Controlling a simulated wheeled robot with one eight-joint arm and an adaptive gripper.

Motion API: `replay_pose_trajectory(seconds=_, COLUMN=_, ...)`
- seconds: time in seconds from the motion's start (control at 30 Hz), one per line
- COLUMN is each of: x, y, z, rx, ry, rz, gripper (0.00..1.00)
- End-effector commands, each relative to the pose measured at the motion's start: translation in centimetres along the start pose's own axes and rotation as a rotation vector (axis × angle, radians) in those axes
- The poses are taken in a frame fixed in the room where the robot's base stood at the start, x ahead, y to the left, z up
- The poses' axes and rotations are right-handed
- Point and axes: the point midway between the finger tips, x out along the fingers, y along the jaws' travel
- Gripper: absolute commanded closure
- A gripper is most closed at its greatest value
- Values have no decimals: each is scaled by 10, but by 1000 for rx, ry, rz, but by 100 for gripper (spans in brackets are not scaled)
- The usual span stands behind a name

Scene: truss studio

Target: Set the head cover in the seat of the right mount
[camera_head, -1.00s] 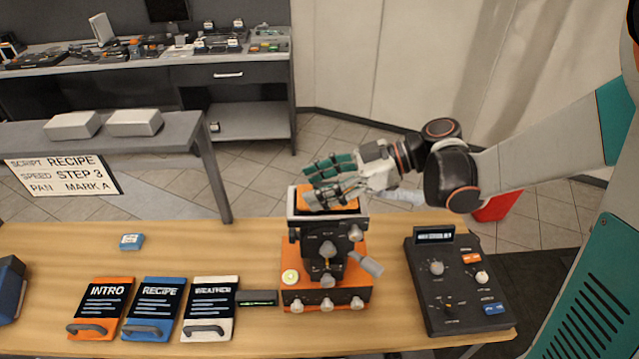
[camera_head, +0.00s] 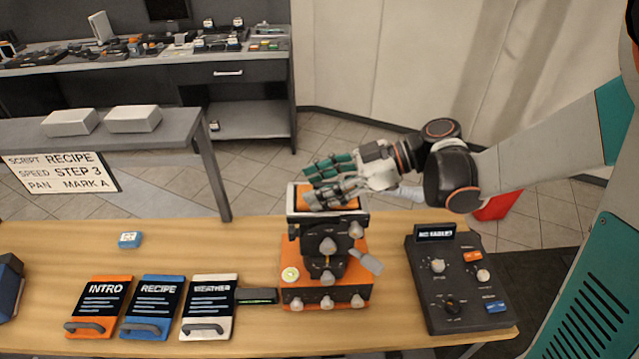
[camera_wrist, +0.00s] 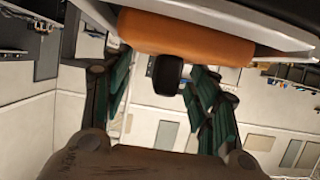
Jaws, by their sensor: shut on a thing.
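The orange-topped piece with a light rim, which I take to be the head cover (camera_head: 310,192), sits level at the top of a dark mount (camera_head: 325,250) on an orange base. My gripper (camera_head: 318,190) reaches in from the right with its green-padded fingers over this piece and is shut on it. In the wrist view an orange rounded bar (camera_wrist: 185,38) and a pale plate edge (camera_wrist: 265,30) lie just beyond my fingers (camera_wrist: 160,95). The fingers hide part of the top, and I cannot tell how the piece meets the seat.
A control panel (camera_head: 460,285) stands to the right of the mount. Orange, blue and white cards (camera_head: 208,305) and a small dark box (camera_head: 257,296) lie to its left. Open tabletop lies behind the cards.

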Motion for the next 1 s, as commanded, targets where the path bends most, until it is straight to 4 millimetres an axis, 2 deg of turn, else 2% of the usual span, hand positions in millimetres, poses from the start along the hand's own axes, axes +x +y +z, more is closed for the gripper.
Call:
replay_pose_trajectory(seconds=0.17, x=0, y=0, z=0, rx=0, ry=0, rz=0, gripper=70)
replay_pose_trajectory(seconds=0.2, x=0, y=0, z=0, rx=0, ry=0, rz=0, gripper=41)
replay_pose_trajectory(seconds=0.3, x=0, y=0, z=0, rx=0, ry=0, rz=0, gripper=22)
replay_pose_trajectory(seconds=0.73, x=-5, y=0, z=0, rx=1, ry=0, rz=1, gripper=22)
replay_pose_trajectory(seconds=0.87, x=-21, y=1, z=0, rx=2, ry=0, rz=3, gripper=22)
replay_pose_trajectory(seconds=1.0, x=-49, y=1, z=0, rx=2, ry=-1, rz=5, gripper=22)
